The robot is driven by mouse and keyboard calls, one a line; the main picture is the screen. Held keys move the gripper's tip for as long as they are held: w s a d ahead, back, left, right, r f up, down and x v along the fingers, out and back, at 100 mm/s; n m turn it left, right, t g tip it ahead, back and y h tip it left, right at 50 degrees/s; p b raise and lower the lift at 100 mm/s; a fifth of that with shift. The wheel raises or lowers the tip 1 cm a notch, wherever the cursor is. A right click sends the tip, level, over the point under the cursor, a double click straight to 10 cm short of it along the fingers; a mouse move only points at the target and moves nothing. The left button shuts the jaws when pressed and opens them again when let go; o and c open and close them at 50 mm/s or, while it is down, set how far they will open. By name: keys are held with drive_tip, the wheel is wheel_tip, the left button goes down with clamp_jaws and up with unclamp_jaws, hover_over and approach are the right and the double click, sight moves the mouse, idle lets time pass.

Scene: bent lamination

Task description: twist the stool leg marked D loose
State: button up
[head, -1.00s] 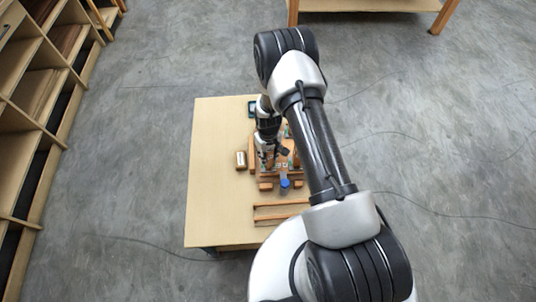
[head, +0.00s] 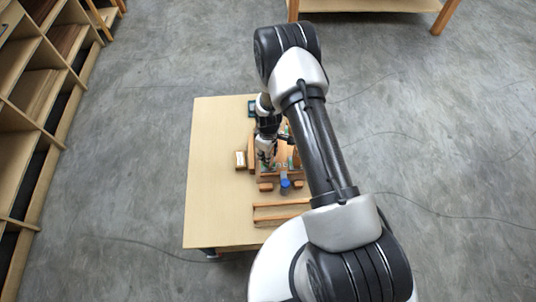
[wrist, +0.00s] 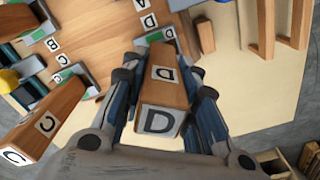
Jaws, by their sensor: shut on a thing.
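The stool leg marked D (wrist: 160,94) is a wooden block with a white D label on its end and another on its side. My gripper (wrist: 164,84) is shut on it, one finger on each side; it also shows in the head view (head: 267,160). The leg's far end meets the wooden stool seat (wrist: 102,25) near a grey and green bracket (wrist: 155,38). Whether that joint has loosened I cannot tell. A leg marked C (wrist: 45,122) stands at the left of the wrist view. Labels A, B, C and D show on the seat.
The stool rests on a pale table (head: 217,180). A small labelled block (head: 240,160) lies left of it and a wooden rack (head: 280,213) in front. A blue object (head: 285,183) is close by. The table's left side is clear. Shelves (head: 35,110) stand far left.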

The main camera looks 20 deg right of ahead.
drive_tip(key=n, duration=0.3)
drive_tip(key=shift+n+b, duration=0.3)
drive_tip(key=shift+b, duration=0.1)
idle(0.3)
drive_tip(key=n, duration=0.3)
drive_tip(key=shift+b, duration=0.4)
drive_tip(key=o, duration=1.2)
drive_tip(key=shift+o, duration=0.3)
drive_tip(key=o, duration=0.4)
